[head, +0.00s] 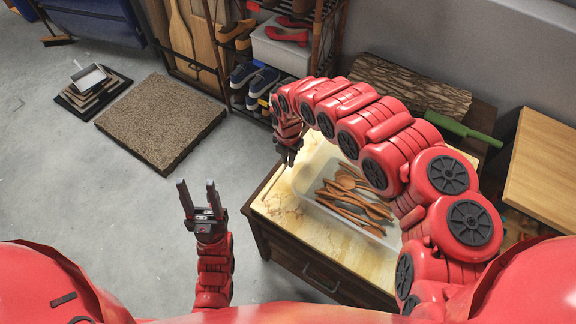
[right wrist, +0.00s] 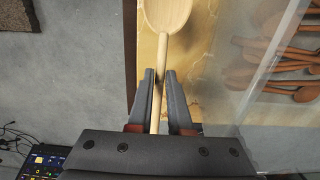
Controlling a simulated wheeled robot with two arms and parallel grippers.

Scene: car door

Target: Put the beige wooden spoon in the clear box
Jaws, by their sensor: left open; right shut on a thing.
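The beige wooden spoon (right wrist: 168,20) is between the fingers of my right gripper (right wrist: 160,85), which is shut on its handle; the bowl end points away from the gripper. In the head view my right gripper (head: 288,152) is over the left far part of the cabinet top, and the spoon is hard to make out there. The clear box (head: 318,172) stands on the cabinet to the right of this gripper and holds several brown wooden spoons (head: 352,190). It also shows at the right of the right wrist view (right wrist: 262,70). My left gripper (head: 200,197) is open and empty over the floor.
The cabinet (head: 300,238) has a pale stone-like top. A shoe rack (head: 318,40) stands behind it. A log (head: 410,85) and a green-handled thing (head: 460,128) lie beyond the box.

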